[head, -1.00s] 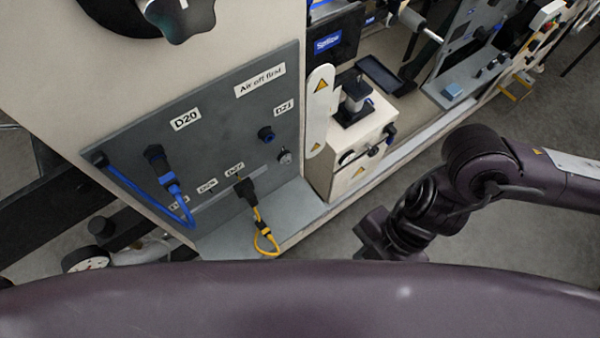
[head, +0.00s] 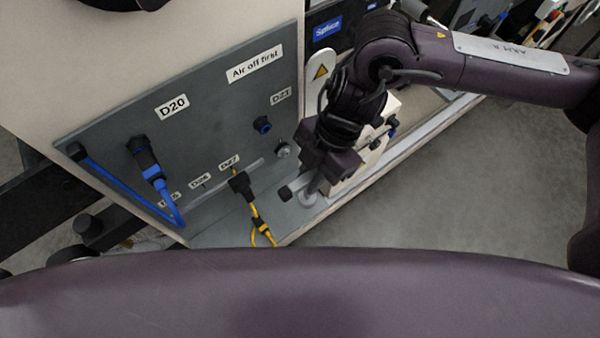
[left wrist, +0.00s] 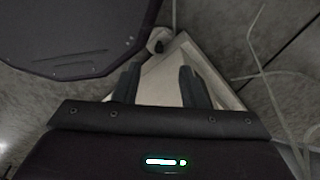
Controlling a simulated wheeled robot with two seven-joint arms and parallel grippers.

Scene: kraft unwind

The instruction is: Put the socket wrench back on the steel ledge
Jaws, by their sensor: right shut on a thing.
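The steel ledge (head: 219,229) is the grey strip along the foot of the panel in the head view. My right gripper (head: 318,181) is over the right end of this ledge. It is shut on the socket wrench (head: 299,184), a grey bar with a black end pointing left. The gripper hides part of the wrench. I cannot tell whether the wrench touches the ledge. My left gripper (left wrist: 160,88) shows in the left wrist view with its fingers apart and nothing between them. It is not seen in the head view.
A yellow cable (head: 257,222) with a black plug hangs over the ledge left of the wrench. A blue cable (head: 118,184) loops farther left. A cream block (head: 372,160) stands right of the ledge, behind my right gripper. Open floor (head: 430,190) lies to the right.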

